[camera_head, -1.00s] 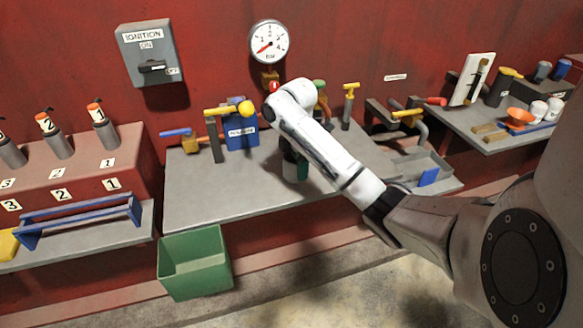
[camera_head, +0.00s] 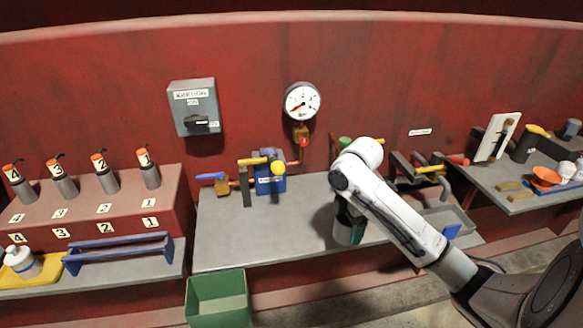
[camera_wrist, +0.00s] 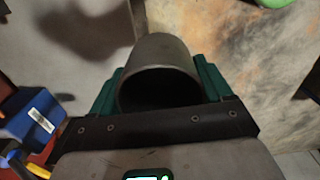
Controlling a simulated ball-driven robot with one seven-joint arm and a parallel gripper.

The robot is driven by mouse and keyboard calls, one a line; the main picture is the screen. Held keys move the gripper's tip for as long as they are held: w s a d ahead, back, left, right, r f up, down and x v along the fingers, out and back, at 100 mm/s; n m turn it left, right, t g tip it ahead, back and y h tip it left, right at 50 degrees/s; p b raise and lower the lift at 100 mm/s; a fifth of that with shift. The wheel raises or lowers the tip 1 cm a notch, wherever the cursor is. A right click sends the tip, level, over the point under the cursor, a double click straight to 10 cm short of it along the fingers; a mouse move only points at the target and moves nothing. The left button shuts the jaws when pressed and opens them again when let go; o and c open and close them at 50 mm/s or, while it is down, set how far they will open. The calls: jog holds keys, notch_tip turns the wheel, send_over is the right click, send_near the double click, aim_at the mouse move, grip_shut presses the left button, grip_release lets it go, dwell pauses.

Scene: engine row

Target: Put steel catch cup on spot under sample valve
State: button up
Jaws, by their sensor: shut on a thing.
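My gripper (camera_head: 349,228) is shut on the steel catch cup, a dark grey cylinder (camera_wrist: 160,60) between the green fingers in the wrist view, its open mouth facing the wrist. In the head view my arm and fingers hide most of the cup, near the bench's front edge. I cannot tell whether it touches the bench.
The grey bench (camera_head: 255,232) is clear in its front left part. A blue box (camera_head: 270,185) and valves with blue and yellow handles stand at its back. A green bin (camera_head: 218,297) stands in front, below the bench.

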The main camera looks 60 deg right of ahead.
jog(key=w+a+f+m+b, duration=0.1)
jog(key=w+a+f+m, duration=0.25)
jog(key=a+f, duration=0.65)
jog(key=w+a+f+m, duration=0.35)
jog(key=a+f, duration=0.45)
jog(key=a, duration=0.4)
jog(key=w+a+r+m, duration=0.1)
jog(key=w+a, duration=0.3)
jog(key=a, duration=0.3)
jog(key=w+a+r+m+b, duration=0.1)
jog(key=w+a+r, duration=0.1)
jog(key=w+a, duration=0.3)
jog(key=shift+w+a, duration=0.3)
jog(key=shift+a, duration=1.1)
jog(key=shift+s, duration=0.1)
